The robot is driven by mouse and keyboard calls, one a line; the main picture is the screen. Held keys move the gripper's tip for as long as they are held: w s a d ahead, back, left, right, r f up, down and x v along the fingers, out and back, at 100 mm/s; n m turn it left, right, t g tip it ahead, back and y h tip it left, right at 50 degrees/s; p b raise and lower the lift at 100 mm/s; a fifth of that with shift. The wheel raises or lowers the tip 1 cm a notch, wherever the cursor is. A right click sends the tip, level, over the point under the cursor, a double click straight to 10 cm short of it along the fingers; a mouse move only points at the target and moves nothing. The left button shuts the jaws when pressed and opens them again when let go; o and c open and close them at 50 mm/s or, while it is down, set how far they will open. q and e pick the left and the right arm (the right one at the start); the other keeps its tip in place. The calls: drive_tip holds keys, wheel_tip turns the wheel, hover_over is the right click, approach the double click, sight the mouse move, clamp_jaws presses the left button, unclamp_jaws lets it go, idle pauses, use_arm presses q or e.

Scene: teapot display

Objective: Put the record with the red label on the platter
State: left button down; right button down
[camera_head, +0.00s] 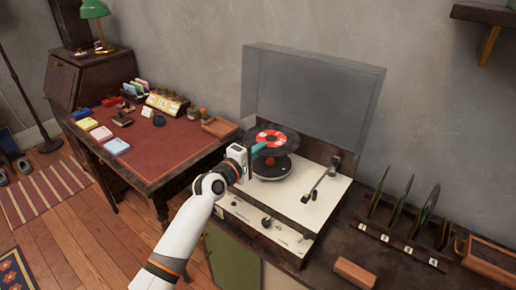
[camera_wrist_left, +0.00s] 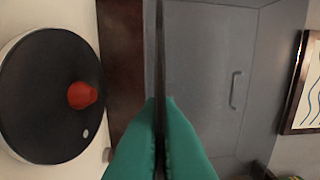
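The record with the red label (camera_head: 280,137) is black with a red centre and is held up over the turntable. My left gripper (camera_head: 260,148) has teal fingers shut on its near edge. In the left wrist view the record (camera_wrist_left: 160,45) shows edge-on as a thin dark line between the fingers (camera_wrist_left: 160,104). The platter (camera_head: 262,172) lies below the record in the head view, partly hidden by it and the gripper. My right gripper is not in view.
The turntable's clear lid (camera_head: 320,95) stands open behind. The tonearm (camera_head: 320,182) sits right of the platter. A rack (camera_head: 405,245) with several upright records stands farther right, beside a wooden tray (camera_head: 487,262). A wooden block (camera_head: 354,273) lies in front. A desk (camera_head: 165,150) is at left.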

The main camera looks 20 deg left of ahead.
use_arm(q)
drive_tip(key=shift+f+b, duration=1.8)
drive_tip(key=shift+f, duration=0.7)
drive_tip(key=c, duration=1.6)
unclamp_jaws()
drive_tip(key=shift+o, duration=0.2)
drive_tip(key=shift+s, duration=0.1)
drive_tip(key=v, duration=1.2)
drive_tip(key=shift+p, duration=0.3)
